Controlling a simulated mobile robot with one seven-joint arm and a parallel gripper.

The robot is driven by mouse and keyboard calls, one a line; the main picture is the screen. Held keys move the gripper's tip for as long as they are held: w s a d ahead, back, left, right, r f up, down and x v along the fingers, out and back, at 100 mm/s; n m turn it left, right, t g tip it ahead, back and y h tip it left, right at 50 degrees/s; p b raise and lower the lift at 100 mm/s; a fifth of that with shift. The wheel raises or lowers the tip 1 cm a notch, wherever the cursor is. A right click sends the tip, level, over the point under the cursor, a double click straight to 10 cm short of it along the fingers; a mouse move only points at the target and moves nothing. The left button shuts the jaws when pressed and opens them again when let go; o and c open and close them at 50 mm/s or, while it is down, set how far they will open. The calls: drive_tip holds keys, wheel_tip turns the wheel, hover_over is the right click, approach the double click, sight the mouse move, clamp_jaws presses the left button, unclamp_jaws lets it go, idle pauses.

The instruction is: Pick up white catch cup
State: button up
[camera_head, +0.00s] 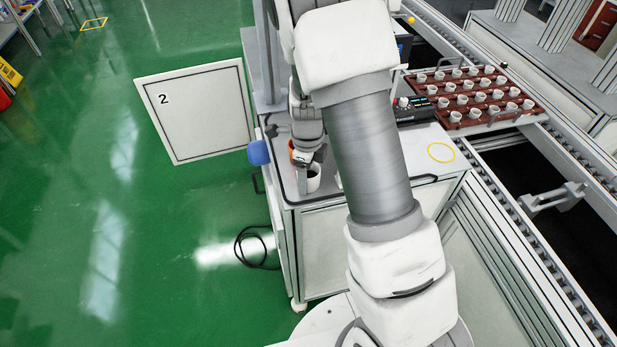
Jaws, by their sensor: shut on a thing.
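A white cup (313,183) is at the left end of the grey worktop, below my gripper (311,164). My gripper points down and is shut on the cup at its rim. The fingers hide part of the rim. I cannot tell whether the cup's base touches the worktop. My forearm crosses the middle of the view and hides the worktop to the right of the cup.
An orange container (292,150) stands close behind the cup, partly hidden. A blue rounded object (259,153) is at the worktop's left edge. A brown tray (490,121) of several white pots sits by the conveyor. A yellow ring (441,145) marks a bare worktop area.

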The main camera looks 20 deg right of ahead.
drive_tip(key=c, duration=0.4)
drive_tip(key=shift+r, duration=0.1)
drive_tip(key=shift+r, duration=0.55)
wheel_tip(320, 180, up, 3)
drive_tip(key=shift+f, duration=0.2)
drive_tip(key=s+b, duration=0.9)
drive_tip(key=s, duration=0.8)
drive_tip(key=shift+s+f, duration=0.25)
drive_tip(key=shift+s, duration=0.15)
